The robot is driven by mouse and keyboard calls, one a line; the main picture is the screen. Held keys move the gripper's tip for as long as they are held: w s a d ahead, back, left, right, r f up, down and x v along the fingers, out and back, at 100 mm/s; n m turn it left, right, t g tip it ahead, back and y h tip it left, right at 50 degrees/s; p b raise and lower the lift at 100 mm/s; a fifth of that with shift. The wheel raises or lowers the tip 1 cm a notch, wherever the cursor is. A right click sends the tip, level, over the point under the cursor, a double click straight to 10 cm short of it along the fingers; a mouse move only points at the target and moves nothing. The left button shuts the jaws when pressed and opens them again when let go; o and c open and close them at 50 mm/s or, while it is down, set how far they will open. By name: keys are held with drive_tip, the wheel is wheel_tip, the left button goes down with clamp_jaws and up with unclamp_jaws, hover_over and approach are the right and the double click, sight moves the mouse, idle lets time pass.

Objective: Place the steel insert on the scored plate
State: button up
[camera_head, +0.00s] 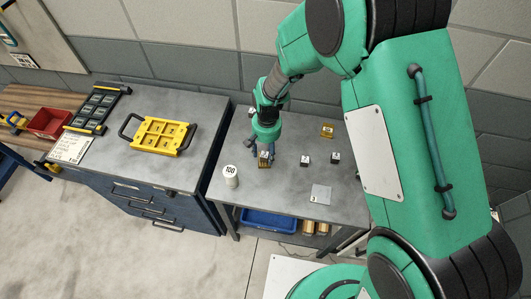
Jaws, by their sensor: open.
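My gripper (264,150) points down over the middle table, open. Its fingers are at a small brass-coloured block (264,160) with a dark top; whether they touch it I cannot tell. Two small dark blocks with white labels, one (305,160) and another (335,158), stand apart to the right of my gripper. A yellow block (327,130) stands farther back. A flat light-grey square plate (321,193) with a small label lies near the table's front right; its scoring is too small to make out. I cannot tell which block is the steel insert.
A white cylinder marked 100 (230,176) stands at the table's (275,193) front left. On the left-hand cabinet top (196,107) lie a yellow compartmented tray (158,146) and a black rack (96,109). A red bin (50,123) is farther left. A blue bin (269,221) sits under the table.

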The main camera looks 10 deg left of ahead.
sight(266, 153)
wheel_tip(266, 153, up, 12)
drive_tip(key=shift+w+f+p, duration=0.25)
drive_tip(key=shift+w+p, duration=0.1)
drive_tip(key=shift+p, duration=0.1)
drive_tip(key=shift+d, duration=0.1)
idle(0.5)
drive_tip(key=s+d+r+m+t, duration=0.1)
drive_tip(key=s+d+r+t, duration=0.1)
drive_tip(key=d+r, duration=0.8)
drive_tip(key=s+d+r+t, duration=0.1)
drive_tip(key=s+d+r, duration=0.1)
drive_tip(key=d+r, duration=0.75)
drive_tip(key=s+d+r+t, duration=0.1)
drive_tip(key=s+d+r, duration=0.5)
drive_tip(key=s, duration=0.2)
drive_tip(key=s+d+r+m+t, duration=0.1)
drive_tip(key=s+d+r+t, duration=0.1)
drive_tip(key=s+d+r, duration=0.4)
drive_tip(key=s+d, duration=0.1)
drive_tip(key=s, duration=0.2)
drive_tip(key=shift+r, duration=0.3)
